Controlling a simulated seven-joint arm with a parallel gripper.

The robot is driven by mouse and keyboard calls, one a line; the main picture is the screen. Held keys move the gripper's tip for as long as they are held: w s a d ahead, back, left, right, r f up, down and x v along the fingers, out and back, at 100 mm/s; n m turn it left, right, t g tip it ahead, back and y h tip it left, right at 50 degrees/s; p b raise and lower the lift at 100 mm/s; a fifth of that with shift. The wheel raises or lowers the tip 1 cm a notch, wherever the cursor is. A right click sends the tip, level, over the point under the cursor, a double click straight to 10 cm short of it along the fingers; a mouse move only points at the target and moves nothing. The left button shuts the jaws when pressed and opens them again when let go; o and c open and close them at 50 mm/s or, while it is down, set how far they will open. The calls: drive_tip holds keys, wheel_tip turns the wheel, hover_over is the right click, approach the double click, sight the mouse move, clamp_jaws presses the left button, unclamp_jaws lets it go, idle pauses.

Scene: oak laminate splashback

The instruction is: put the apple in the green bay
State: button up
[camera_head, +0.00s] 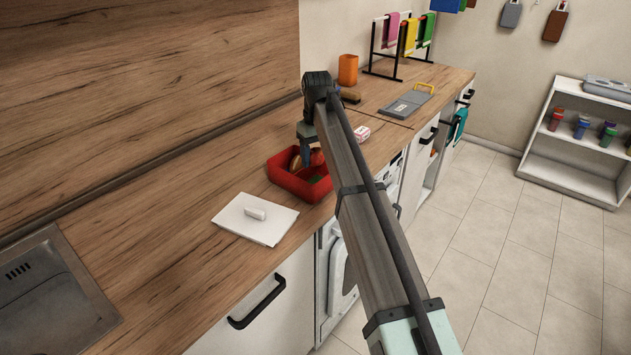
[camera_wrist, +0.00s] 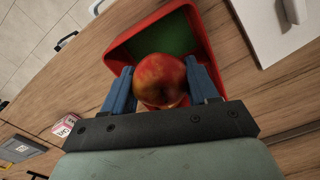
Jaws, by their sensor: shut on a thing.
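The red and yellow apple (camera_wrist: 160,80) is between the two blue fingers of my gripper (camera_wrist: 160,88) in the wrist view. The fingers are shut on it from both sides. In the head view my gripper (camera_head: 311,155) is over the red tray (camera_head: 291,184), with the apple partly hidden by the fingers and arm. The red tray (camera_wrist: 120,48) also shows below the apple in the wrist view. The green bay (camera_wrist: 172,34) is a green floor patch inside the tray, beyond the apple. The apple hides part of the tray. I cannot tell its exact height.
An orange cup (camera_head: 347,70) and grey board (camera_head: 406,104) are farther back. The sink (camera_head: 45,290) is front left.

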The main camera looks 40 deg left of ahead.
sight(316, 150)
drive_tip(key=shift+f, duration=3.95)
drive_tip(key=shift+f, duration=0.2)
drive_tip(key=o, duration=1.1)
wheel_tip(316, 150, up, 12)
drive_tip(key=shift+r, duration=0.2)
